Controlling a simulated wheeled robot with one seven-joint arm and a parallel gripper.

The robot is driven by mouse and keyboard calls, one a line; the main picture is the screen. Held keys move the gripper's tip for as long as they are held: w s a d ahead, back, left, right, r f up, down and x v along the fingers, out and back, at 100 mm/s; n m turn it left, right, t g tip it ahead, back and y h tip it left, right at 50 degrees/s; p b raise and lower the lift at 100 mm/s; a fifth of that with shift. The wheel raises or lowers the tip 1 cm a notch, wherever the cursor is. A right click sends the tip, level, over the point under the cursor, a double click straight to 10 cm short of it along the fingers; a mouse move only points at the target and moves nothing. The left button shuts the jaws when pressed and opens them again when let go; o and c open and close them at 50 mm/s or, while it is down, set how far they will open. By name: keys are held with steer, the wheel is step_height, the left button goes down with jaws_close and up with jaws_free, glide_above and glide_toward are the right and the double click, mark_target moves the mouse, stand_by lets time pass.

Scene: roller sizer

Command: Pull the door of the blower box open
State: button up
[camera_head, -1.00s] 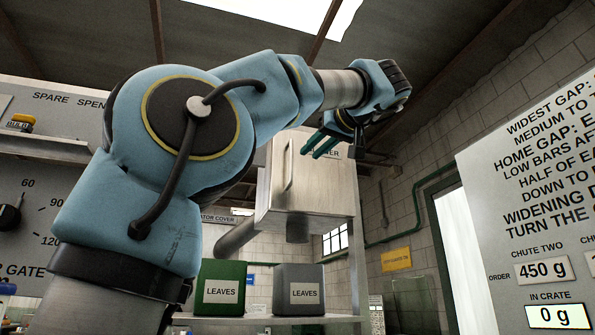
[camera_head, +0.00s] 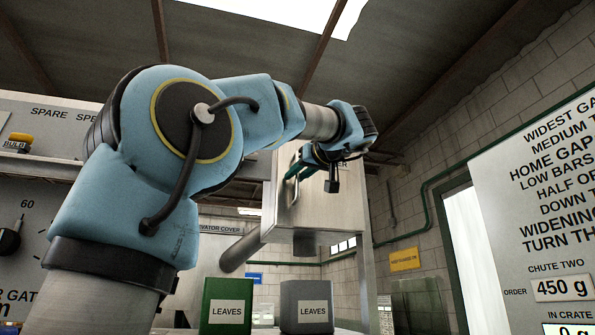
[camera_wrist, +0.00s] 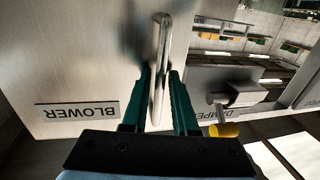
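The blower box (camera_head: 322,215) is a pale metal cabinet high behind my arm in the head view. Its door shows close up in the wrist view, with a BLOWER label (camera_wrist: 78,110) upside down and a shiny bar handle (camera_wrist: 161,60). The door looks closed. My gripper (camera_wrist: 160,85) has dark green fingers, one on each side of the handle. A small gap seems to show beside the bar, so the fingers look open around it, not clamped. In the head view my gripper (camera_head: 297,176) is at the box's front, and the handle is mostly hidden there.
A damper lever with a yellow knob (camera_wrist: 224,130) sits right of the door in the wrist view. A green LEAVES bin (camera_head: 227,300) and a grey LEAVES bin (camera_head: 306,303) stand below the box. A large sign board (camera_head: 540,210) stands at the right.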

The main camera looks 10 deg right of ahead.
jaws_close()
stand_by(1.4)
